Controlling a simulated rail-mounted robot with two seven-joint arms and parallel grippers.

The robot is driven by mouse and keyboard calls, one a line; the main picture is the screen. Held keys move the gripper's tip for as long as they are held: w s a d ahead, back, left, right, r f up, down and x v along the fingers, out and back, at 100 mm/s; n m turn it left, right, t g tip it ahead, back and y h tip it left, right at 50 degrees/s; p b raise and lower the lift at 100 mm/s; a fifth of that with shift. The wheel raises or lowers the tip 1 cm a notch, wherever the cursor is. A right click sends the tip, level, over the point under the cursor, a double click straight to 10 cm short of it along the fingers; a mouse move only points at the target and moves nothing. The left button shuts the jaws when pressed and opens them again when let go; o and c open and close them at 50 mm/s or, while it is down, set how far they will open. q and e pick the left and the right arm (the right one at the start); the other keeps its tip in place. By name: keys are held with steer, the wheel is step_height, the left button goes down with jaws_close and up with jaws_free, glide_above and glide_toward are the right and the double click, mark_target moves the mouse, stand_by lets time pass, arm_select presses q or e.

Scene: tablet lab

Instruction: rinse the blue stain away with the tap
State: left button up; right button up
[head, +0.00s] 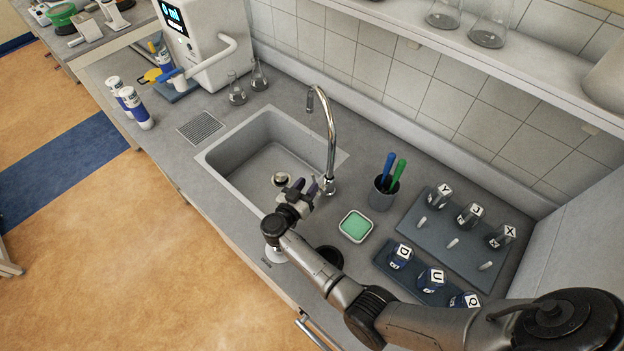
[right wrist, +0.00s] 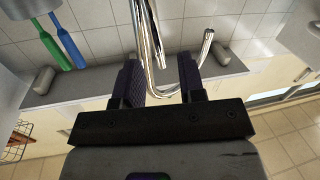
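The chrome tap (head: 331,140) rises from the right end of the grey sink (head: 245,160), its spout arched over the basin. My right gripper (head: 306,187) is beside the tap's base, over the sink's right end. Its dark fingers are apart in the right wrist view (right wrist: 160,75), with part of the tap (right wrist: 150,45) showing between them. I cannot tell whether they touch it. A round drain (head: 281,178) shows in the basin. I see no blue stain and no running water; my gripper hides part of the sink. My left gripper is not in view.
Right of the sink are a green sponge in a tray (head: 356,225), a pen cup (head: 382,195) and two racks of lettered bottles (head: 452,240). Flasks (head: 237,92) and a white dispenser (head: 205,50) stand left. A shelf (head: 480,50) runs along the tiled wall.

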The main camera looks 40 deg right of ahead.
steer(key=shift+v, duration=1.8)
